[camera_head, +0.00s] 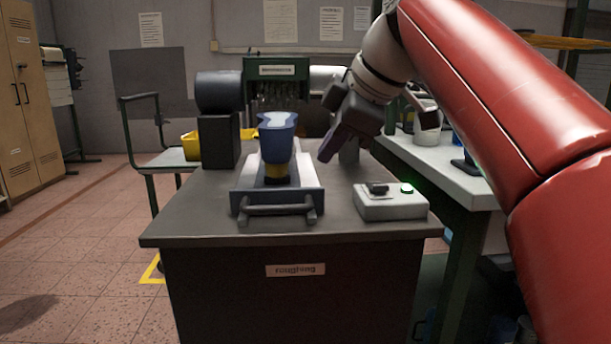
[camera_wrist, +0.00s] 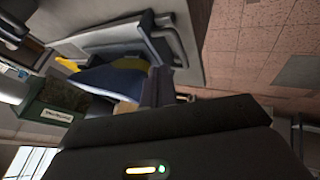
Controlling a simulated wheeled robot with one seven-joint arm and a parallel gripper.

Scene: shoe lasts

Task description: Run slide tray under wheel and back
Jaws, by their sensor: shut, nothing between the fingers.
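The slide tray (camera_head: 308,186) lies on the dark bench top, with a blue front and a grey bar handle (camera_head: 277,209) facing me. A blue shoe last (camera_head: 276,142) stands upright on it, above a yellow and dark support. The black wheel (camera_head: 219,92) sits on a dark post behind and left of the tray. My gripper (camera_head: 326,154) is shut and empty, above the bench to the right of the last and apart from the handle. In the wrist view my gripper (camera_wrist: 158,88) covers part of the blue last (camera_wrist: 112,80); the tray (camera_wrist: 110,42) shows beyond.
A pale control box (camera_head: 392,207) with a dark switch and a lit green button sits at the bench's right. A green machine (camera_head: 277,72) stands behind. A white-topped table (camera_head: 440,165) is close on the right. The bench's front left is bare.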

